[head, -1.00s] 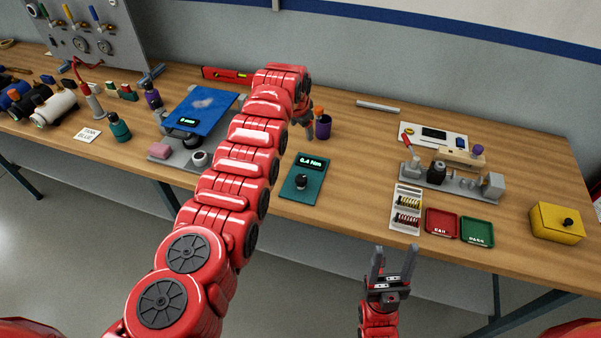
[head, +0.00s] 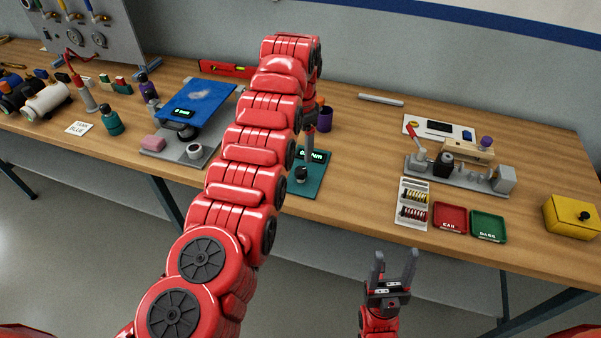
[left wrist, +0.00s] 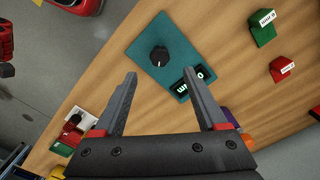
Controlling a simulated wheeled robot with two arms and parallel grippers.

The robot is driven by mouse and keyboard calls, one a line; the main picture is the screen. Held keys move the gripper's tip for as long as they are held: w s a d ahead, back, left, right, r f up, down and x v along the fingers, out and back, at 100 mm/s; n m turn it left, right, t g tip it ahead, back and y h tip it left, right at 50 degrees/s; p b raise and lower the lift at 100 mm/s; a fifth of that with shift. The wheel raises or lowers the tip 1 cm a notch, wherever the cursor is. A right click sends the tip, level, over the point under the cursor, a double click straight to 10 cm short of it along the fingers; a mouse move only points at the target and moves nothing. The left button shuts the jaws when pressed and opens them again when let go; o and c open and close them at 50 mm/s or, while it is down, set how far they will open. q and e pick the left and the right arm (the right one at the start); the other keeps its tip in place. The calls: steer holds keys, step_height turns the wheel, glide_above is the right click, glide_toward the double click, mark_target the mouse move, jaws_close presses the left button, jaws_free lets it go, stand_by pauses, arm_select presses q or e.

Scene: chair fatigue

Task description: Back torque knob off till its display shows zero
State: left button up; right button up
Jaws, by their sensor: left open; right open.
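The torque knob (head: 301,174) is a small black knob with a white mark on a teal plate (head: 312,186) near the table's front edge. Its display (head: 322,156) is partly covered by my left gripper (head: 308,150), so I cannot read the whole number. In the left wrist view the knob (left wrist: 160,55) lies between and just beyond the tips of my open, empty left gripper (left wrist: 160,74), apparently untouched. The upside-down display (left wrist: 187,82) is partly hidden by a finger there. My right gripper (head: 394,258) is open and empty in front of the table.
A purple cup (head: 325,120) stands behind the plate, close to my left wrist. A blue-topped device (head: 195,100) is to the left. A parts rack (head: 412,205), red tray (head: 450,229) and green tray (head: 488,237) are to the right. Bare wood lies between plate and rack.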

mark_target(300, 170)
arm_select(q)
step_height(300, 170, down, 7)
steer(key=shift+f+p, duration=0.2)
steer(key=shift+p, duration=1.05)
steer(key=shift+s+f, duration=0.1)
steer(key=shift+f, duration=0.5)
jaws_close()
steer(key=n+b, duration=0.3)
steer(key=shift+f, duration=0.3)
steer(key=shift+r+n+b, duration=0.15)
steer(key=shift+n+b, duration=0.25)
steer(key=shift+b, duration=0.1)
steer(key=shift+r, duration=0.2)
